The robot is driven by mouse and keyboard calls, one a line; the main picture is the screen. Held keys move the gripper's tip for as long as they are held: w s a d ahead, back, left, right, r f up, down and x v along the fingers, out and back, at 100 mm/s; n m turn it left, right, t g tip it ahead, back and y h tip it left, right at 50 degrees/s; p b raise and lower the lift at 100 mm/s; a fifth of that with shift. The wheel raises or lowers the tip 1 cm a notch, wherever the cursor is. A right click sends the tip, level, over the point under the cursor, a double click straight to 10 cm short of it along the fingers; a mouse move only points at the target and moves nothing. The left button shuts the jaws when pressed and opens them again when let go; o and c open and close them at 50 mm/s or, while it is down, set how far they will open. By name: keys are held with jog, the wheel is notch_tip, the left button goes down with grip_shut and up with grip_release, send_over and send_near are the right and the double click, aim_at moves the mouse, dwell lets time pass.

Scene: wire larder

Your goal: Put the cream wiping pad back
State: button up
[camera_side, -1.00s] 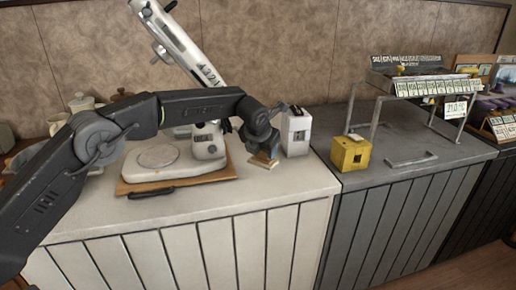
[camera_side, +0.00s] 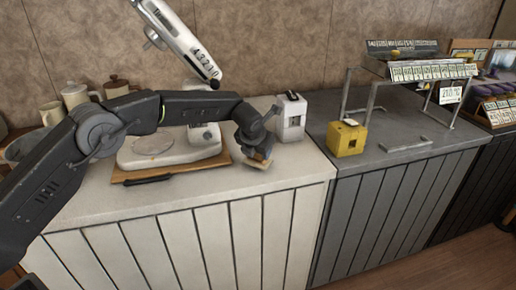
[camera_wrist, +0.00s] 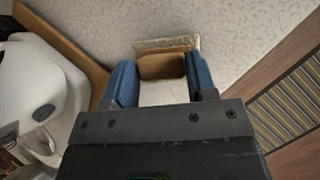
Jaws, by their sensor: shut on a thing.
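The cream wiping pad (camera_side: 258,164) is a small flat block with a pale edge and a tan face. My gripper (camera_side: 253,151) is shut on it and holds it low over the front part of the white counter. In the wrist view, the pad (camera_wrist: 166,44) sits between the blue fingertips of my gripper (camera_wrist: 161,66). Its pale far edge and tan near face show. I cannot tell whether the pad touches the counter.
A white scale (camera_side: 150,150) stands on a wooden board left of my gripper. A white box (camera_side: 291,118) stands behind right. A yellow block (camera_side: 346,139) and a metal rack (camera_side: 373,92) are on the grey counter (camera_side: 398,128). The white counter's front strip is clear.

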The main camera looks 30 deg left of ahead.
jog(key=shift+f, duration=0.6)
dwell(0.4)
jog(key=o, duration=1.3)
jog(key=shift+c, duration=0.2)
jog(key=s+a+r+n, duration=0.3)
jog(key=s+r+n, duration=0.6)
jog(key=s+r, duration=0.75)
jog(key=s+a+r+n+h, duration=0.1)
jog(key=s+a+r+n, duration=0.15)
jog(key=s+n, duration=0.6)
jog(key=s+a+r+n, duration=0.2)
jog(key=s+a+n, duration=0.1)
jog(key=s+n, duration=0.55)
jog(key=s+a+f+n, duration=0.1)
jog(key=s+f+n, duration=0.3)
jog(key=s+n, duration=0.6)
jog(key=shift+s+f+g+h, duration=0.3)
jog(key=shift+s, duration=0.6)
